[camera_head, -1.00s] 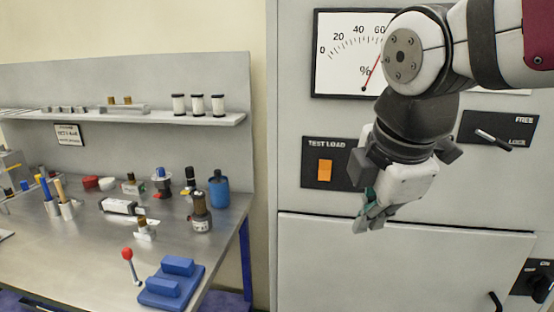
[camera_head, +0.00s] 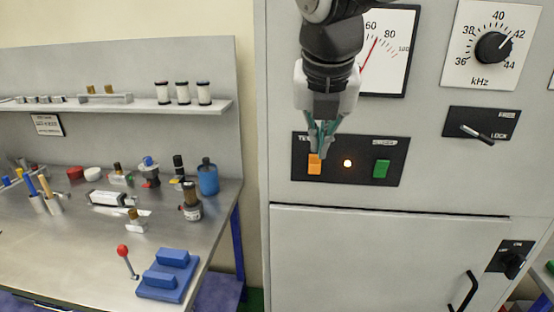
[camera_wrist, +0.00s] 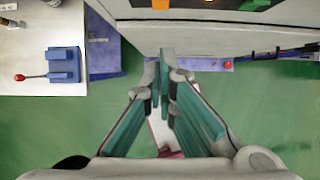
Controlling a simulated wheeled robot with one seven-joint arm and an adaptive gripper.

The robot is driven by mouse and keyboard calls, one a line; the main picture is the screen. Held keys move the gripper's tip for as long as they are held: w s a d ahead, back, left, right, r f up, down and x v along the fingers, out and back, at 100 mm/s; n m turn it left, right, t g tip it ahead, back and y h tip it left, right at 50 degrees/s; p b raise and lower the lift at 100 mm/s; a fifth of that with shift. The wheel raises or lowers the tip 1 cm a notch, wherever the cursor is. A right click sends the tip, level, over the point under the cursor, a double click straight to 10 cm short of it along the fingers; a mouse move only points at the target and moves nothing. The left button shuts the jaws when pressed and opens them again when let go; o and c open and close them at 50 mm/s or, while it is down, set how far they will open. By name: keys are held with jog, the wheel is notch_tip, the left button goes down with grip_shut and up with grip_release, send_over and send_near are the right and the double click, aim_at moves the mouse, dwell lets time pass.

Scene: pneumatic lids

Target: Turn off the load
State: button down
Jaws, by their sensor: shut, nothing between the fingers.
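The test load panel (camera_head: 335,176) is a black plate on the grey cabinet front. It carries an orange button (camera_head: 315,166) at left, a glowing amber lamp (camera_head: 347,163) in the middle and a green button (camera_head: 381,168) at right. My gripper (camera_head: 322,150) is shut and empty, pointing down in front of the panel, its tips overlapping the top of the orange button. I cannot tell whether they touch it. My fingers hide part of the label. In the wrist view, the orange button (camera_wrist: 160,4) and green button (camera_wrist: 255,5) show at the top edge, beyond the fingertips (camera_wrist: 165,58).
A percent meter (camera_head: 392,60), a kHz knob (camera_head: 493,47) and a lock lever (camera_head: 478,134) are on the cabinet. A door handle (camera_head: 464,292) sticks out lower right. A cluttered workbench (camera_head: 80,235) stands at left.

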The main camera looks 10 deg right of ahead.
aim_at(315, 168)
jog(key=x, duration=0.4)
jog(key=w+x, duration=0.1)
jog(key=x, duration=0.3)
jog(key=r+p+x, duration=0.1)
jog(key=x, duration=0.3)
jog(key=shift+w+d, duration=0.3)
jog(key=shift+w+d+f, duration=0.2)
jog(key=shift+w+f, duration=0.05)
jog(key=shift+w, duration=0.25)
jog(key=shift+f, duration=0.1)
jog(key=shift+w+d+f+t, duration=0.15)
jog(key=shift+w+t, duration=0.1)
jog(key=shift+t, duration=0.15)
